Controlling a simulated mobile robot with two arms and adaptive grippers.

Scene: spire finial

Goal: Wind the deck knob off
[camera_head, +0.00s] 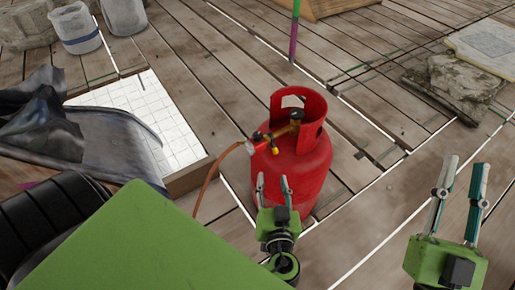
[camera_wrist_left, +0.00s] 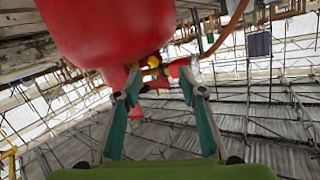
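A red gas cylinder (camera_head: 300,165) stands upright on the plank deck, with a cut-out collar around its top. A brass and yellow valve (camera_head: 274,149) with dark knob-like parts sits at the collar; which part is the deck knob I cannot tell. My left gripper (camera_head: 273,183) is in front of the cylinder's near side, its fingers apart and empty. In the left wrist view the cylinder (camera_wrist_left: 110,30) appears inverted, and the yellow valve (camera_wrist_left: 152,64) shows beyond and between the fingertips (camera_wrist_left: 160,78). My right gripper (camera_head: 465,165) is open and empty at the right, away from the cylinder.
An orange hose (camera_head: 205,185) runs from the valve down the cylinder's left. A white tiled panel (camera_head: 150,115), dark sheeting (camera_head: 40,125) and buckets (camera_head: 75,28) lie left. Stone slabs (camera_head: 455,85) lie at right. Planks between cylinder and slabs are mostly clear.

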